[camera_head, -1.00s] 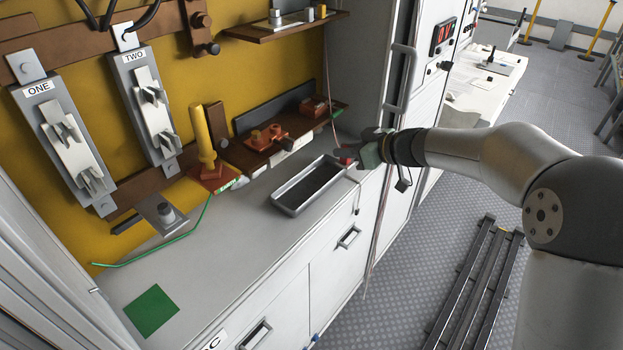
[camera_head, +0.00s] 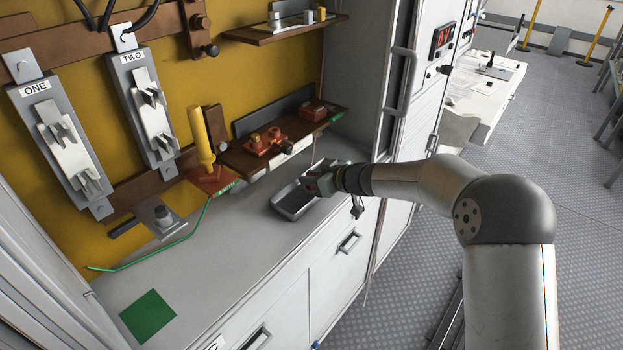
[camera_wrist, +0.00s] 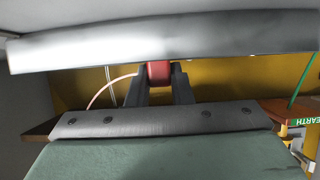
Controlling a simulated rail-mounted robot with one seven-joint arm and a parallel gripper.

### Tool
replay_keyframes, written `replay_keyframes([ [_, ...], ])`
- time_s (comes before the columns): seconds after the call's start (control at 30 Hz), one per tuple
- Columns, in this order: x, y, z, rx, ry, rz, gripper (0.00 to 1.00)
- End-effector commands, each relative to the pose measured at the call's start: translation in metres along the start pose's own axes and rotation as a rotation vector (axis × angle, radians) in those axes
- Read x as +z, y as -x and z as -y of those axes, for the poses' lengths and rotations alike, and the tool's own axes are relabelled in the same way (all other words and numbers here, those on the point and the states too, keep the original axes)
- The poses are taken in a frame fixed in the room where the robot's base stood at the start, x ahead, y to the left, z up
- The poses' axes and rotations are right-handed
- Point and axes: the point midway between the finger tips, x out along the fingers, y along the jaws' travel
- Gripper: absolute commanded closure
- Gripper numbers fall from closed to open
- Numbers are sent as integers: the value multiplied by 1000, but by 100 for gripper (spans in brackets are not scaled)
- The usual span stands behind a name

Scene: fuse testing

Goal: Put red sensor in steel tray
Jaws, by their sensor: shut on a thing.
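The steel tray (camera_head: 284,210) is a grey, open rectangular box on the bench, below the brown shelf. My gripper (camera_head: 312,183) is over the tray's right part and hides much of its inside. In the wrist view, the fingers (camera_wrist: 159,82) are shut on the red sensor (camera_wrist: 159,72), which shows as a small red block between their tips. In the head view, the sensor is mostly hidden by my gripper. A long grey band across the top of the wrist view looks like the tray's wall (camera_wrist: 160,42). I cannot tell whether the sensor touches the tray.
A thin pale pink cable (camera_wrist: 103,92) runs near the sensor. A brown shelf (camera_head: 235,157) with orange parts is behind the tray. A yellow-handled tool (camera_head: 201,138) stands to the left. The bench is clear around the green square (camera_head: 148,317).

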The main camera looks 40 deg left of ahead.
Motion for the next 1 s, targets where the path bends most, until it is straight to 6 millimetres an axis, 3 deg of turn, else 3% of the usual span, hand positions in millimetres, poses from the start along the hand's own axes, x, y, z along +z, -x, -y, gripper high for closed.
replay_keyframes([
  [0.1,0,0,0,-1,0,2,94],
  [0.13,1,0,0,-1,-1,2,78],
  [0.2,1,0,0,-1,-1,2,59],
  [0.57,0,5,0,0,0,2,59],
  [0.67,0,17,-1,2,0,2,59],
  [1.0,0,88,-1,3,-1,2,59],
])
